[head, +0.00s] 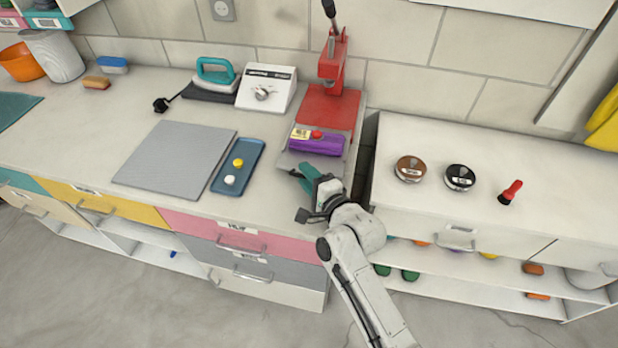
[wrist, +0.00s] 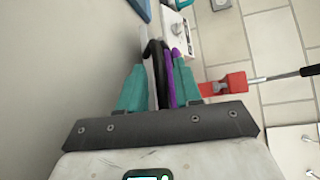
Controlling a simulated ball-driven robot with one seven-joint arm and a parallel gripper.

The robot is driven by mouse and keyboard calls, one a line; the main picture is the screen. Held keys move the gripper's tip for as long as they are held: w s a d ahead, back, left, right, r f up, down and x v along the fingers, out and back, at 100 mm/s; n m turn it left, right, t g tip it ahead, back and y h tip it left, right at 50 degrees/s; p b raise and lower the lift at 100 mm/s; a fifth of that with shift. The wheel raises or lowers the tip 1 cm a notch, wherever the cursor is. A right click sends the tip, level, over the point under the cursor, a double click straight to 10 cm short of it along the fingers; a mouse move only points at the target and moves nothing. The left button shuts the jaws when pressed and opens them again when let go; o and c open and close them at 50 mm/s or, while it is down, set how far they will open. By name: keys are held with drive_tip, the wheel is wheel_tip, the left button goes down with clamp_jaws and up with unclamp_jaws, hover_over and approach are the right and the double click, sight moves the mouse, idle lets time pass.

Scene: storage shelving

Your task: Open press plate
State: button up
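The press (head: 331,95) is red, with a black-tipped lever on top, and stands against the wall. A purple block (head: 317,142) with a yellow label and a red knob lies across the front of its light base. Its purple edge (wrist: 174,80) and a black curved part (wrist: 155,70) show in the wrist view. My gripper (head: 303,174) is at the front edge of the base, just below the purple block. In the wrist view its teal fingers (wrist: 158,75) are apart, with the black part and purple edge between them. Whether they touch is unclear.
A white control box (head: 266,88) and a teal-handled iron (head: 216,75) stand left of the press. A grey mat (head: 176,158) and a blue tray (head: 237,165) lie on the counter. Right is a lower white cabinet with two round tins (head: 409,168) and a red brush (head: 510,192).

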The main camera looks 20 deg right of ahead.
drive_tip(key=b+v, duration=0.1)
drive_tip(key=v, duration=1)
idle(0.4)
